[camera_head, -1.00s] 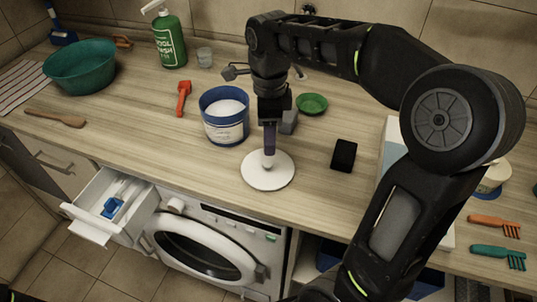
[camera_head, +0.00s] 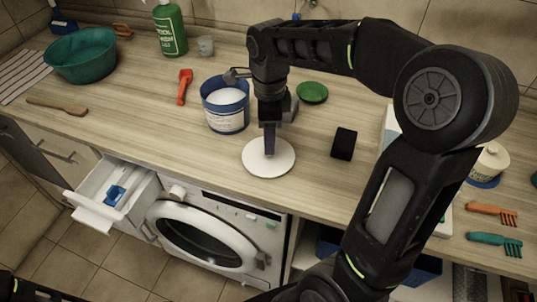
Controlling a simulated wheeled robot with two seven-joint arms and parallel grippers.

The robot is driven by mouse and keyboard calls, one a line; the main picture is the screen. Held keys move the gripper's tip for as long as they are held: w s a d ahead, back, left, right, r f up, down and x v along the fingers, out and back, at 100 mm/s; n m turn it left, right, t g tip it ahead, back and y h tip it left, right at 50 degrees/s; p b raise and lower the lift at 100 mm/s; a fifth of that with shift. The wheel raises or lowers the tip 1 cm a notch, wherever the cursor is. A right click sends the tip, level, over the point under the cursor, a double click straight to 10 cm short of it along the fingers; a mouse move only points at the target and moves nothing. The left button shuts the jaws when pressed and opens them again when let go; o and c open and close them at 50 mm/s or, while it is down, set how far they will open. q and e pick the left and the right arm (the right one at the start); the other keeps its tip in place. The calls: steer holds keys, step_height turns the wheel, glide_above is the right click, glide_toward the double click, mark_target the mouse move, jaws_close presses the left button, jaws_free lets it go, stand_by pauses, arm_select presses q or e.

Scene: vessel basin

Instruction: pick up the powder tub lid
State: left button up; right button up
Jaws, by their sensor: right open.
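The powder tub lid is a white disc (camera_head: 282,163) lying flat on the wooden worktop near its front edge. The open blue tub (camera_head: 226,121) with white powder in it stands just behind and to the left of the lid. My right gripper (camera_head: 269,150) points straight down over the middle of the lid, fingers at its knob, and is open. The fingers hide most of the knob; I cannot tell whether they touch it. My left gripper does not show.
A black block (camera_head: 344,144) lies right of the lid, and a green dish (camera_head: 312,92) behind. An open drawer (camera_head: 97,222) juts out beside the washing machine (camera_head: 215,240) below the worktop.

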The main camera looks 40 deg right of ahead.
step_height(320, 180, down, 4)
steer(key=shift+a+f+p, duration=0.1)
steer(key=shift+f+p, duration=0.05)
steer(key=shift+p, duration=0.2)
stand_by(0.4)
jaws_close()
stand_by(0.3)
